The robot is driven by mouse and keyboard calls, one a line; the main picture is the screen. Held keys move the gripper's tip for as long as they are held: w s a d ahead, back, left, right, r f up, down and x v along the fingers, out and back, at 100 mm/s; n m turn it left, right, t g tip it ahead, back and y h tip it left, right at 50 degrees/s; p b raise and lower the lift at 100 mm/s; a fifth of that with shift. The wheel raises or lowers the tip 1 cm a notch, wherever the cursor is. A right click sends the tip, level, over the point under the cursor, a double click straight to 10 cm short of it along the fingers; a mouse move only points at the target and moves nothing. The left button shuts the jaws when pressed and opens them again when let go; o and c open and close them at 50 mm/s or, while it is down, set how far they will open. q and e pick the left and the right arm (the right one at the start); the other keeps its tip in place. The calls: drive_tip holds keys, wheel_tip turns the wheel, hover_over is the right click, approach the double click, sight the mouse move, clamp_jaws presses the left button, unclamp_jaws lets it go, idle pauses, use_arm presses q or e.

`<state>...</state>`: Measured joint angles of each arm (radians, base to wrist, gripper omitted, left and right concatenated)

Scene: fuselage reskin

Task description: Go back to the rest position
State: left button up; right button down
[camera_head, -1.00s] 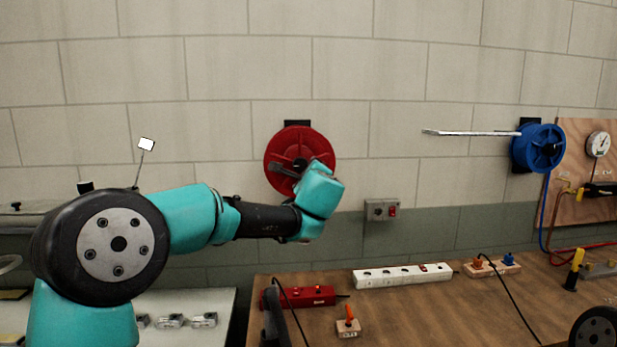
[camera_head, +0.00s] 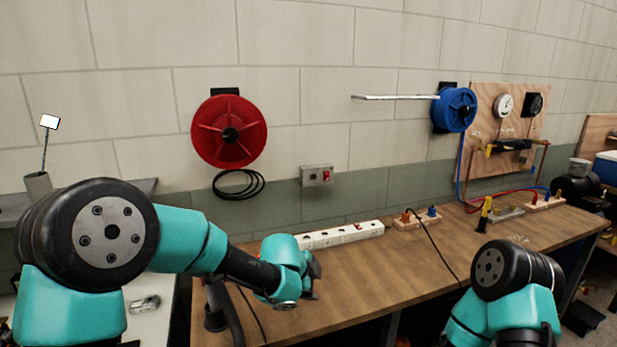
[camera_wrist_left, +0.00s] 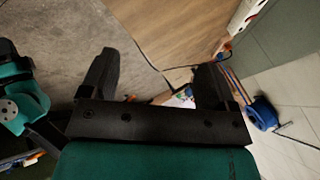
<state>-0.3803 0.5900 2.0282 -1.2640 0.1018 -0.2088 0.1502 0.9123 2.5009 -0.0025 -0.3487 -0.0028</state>
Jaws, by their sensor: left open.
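My left gripper (camera_head: 312,275) hangs over the left part of the wooden bench, at the end of my teal and black left arm. In the left wrist view its two black fingers (camera_wrist_left: 155,80) stand wide apart with nothing between them. The bench top (camera_wrist_left: 170,25) and the floor lie beyond the fingers there. My right arm (camera_head: 500,290) shows at the lower right, but its gripper is not clearly in view.
The wooden bench (camera_head: 400,270) carries a white power strip (camera_head: 345,235) and a socket block with plugs (camera_head: 418,220). A red reel (camera_head: 229,131) and a blue reel (camera_head: 454,109) hang on the wall. Black cable loops (camera_head: 238,184) hang below the red reel.

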use_arm(q)
drive_tip(key=s+d+f+n+g+h, duration=0.1)
drive_tip(key=s+f+n+g+h, duration=0.3)
drive_tip(key=s+f, duration=0.65)
drive_tip(key=s+a+f+n+y, duration=0.2)
drive_tip(key=s+a+f+n, duration=0.6)
drive_tip(key=a+f, duration=0.3)
drive_tip(key=s+a+f+n+g+y, duration=0.1)
drive_tip(key=s+a+f+n+y, duration=0.1)
drive_tip(key=s+a+f+n, duration=0.7)
drive_tip(key=s+a+f, duration=0.1)
drive_tip(key=a+f, duration=0.1)
drive_tip(key=a, duration=0.1)
drive_tip(key=shift+a+f+n+y, duration=0.2)
drive_tip(key=shift+f+n+y, duration=0.1)
drive_tip(key=shift+f, duration=0.1)
drive_tip(key=shift+c, duration=0.4)
